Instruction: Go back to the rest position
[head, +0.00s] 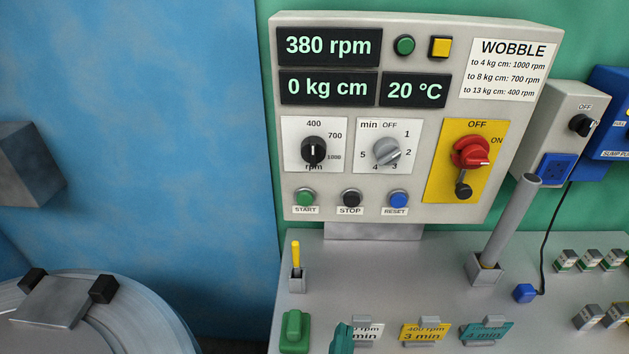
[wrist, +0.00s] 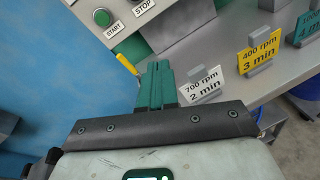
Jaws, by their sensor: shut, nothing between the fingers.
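My gripper (wrist: 160,68) shows in the wrist view with its two teal fingers together and nothing between them. The fingertips also show at the bottom edge of the head view (head: 342,337), low over the front of the grey bench, beside the white "700 rpm 2 min" card (wrist: 200,84). In the head view they cover part of that white card (head: 368,333). I cannot tell whether the fingers touch the card or the bench. Most of my arm is out of view.
The control panel (head: 510,130) stands behind the bench (head: 400,275), reading 380 rpm, 0 kg cm and 20 °C. A yellow card (head: 424,332), teal card (head: 487,333), green block (head: 294,332), yellow stick (head: 296,255) and tilted grey rod (head: 511,220) are near. A drum (head: 140,320) stands left.

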